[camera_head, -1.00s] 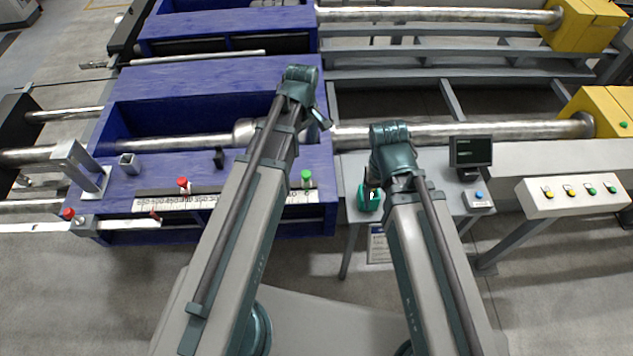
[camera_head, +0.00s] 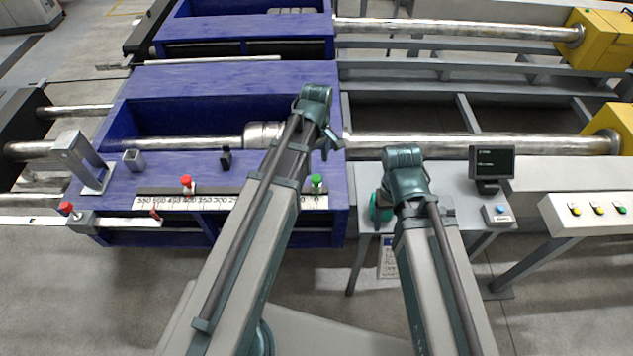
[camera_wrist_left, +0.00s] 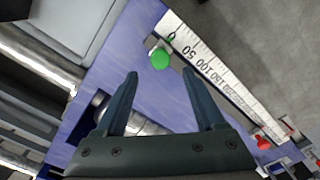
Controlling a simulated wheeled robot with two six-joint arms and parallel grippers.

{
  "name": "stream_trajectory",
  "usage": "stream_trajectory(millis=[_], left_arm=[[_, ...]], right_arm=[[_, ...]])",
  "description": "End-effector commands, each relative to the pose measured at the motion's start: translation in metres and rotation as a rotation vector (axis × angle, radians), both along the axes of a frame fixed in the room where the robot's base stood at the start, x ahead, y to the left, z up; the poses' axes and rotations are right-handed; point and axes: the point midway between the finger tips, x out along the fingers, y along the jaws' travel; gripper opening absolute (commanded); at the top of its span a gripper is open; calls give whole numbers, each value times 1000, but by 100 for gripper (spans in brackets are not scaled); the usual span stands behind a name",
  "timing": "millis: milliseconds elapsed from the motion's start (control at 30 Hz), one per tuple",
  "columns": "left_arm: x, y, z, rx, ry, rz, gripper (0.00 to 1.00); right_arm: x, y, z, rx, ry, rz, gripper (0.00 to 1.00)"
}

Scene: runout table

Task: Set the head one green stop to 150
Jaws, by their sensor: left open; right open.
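The green stop (camera_head: 317,183) is a green-knobbed post at the right, low-number end of the white scale (camera_head: 215,203) on the blue machine's front. In the left wrist view the green stop (camera_wrist_left: 159,57) stands beside the scale near 0 and 50. My left gripper (camera_head: 330,146) is above the blue top, just behind the stop in the head view. In the wrist view its open, empty fingers (camera_wrist_left: 166,88) point toward the stop, which appears beyond the fingertips. My right arm (camera_head: 405,170) hangs over the grey side table; its jaws are mostly hidden behind the wrist.
A red stop (camera_head: 187,184) stands further left along the scale, and another red knob (camera_head: 66,208) is at the far left.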

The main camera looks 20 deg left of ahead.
Motion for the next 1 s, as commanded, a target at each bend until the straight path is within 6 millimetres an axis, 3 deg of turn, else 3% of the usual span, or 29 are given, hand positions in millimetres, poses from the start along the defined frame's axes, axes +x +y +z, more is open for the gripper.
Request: stream_trajectory(millis=[33,400,800,1000], left_arm=[[0,0,-15,0,0,0,71],[0,0,-61,0,0,0,71],[0,0,-65,0,0,0,71],[0,0,-65,0,0,0,35]], right_arm=[[0,0,-15,0,0,0,71],[0,0,-61,0,0,0,71],[0,0,-65,0,0,0,71],[0,0,-65,0,0,0,71]])
